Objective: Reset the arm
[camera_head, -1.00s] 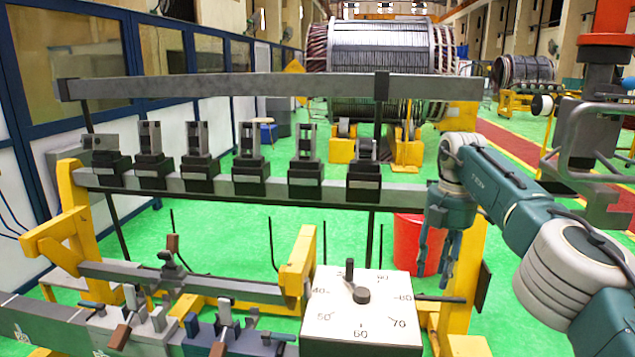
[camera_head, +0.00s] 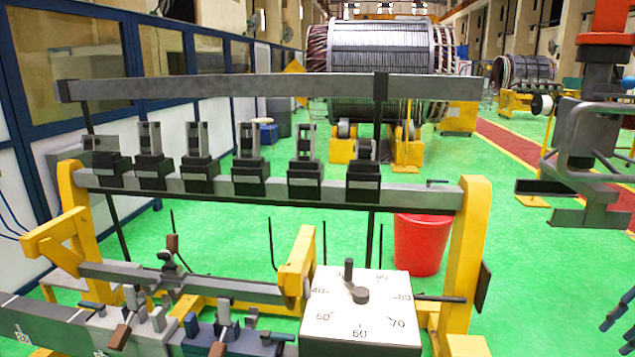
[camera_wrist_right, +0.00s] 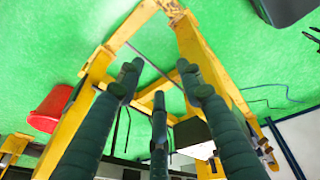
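My right gripper (camera_head: 610,318) shows only in part at the lower right edge of the head view, with its fingertips over the green floor. In the right wrist view, the right gripper's (camera_wrist_right: 160,88) dark green fingers stand apart with nothing between them, so it is open and empty. The yellow frame (camera_wrist_right: 185,35) of the winding stand lies beyond the fingers in that view. My left gripper is in neither current view.
The winding stand's yellow post (camera_head: 469,250) and grey crossbar (camera_head: 250,88) stand ahead, with several black clamps in a row. A white dial box (camera_head: 362,310) is in front. A red bucket (camera_head: 421,245) stands behind the post. Green floor is clear to the right.

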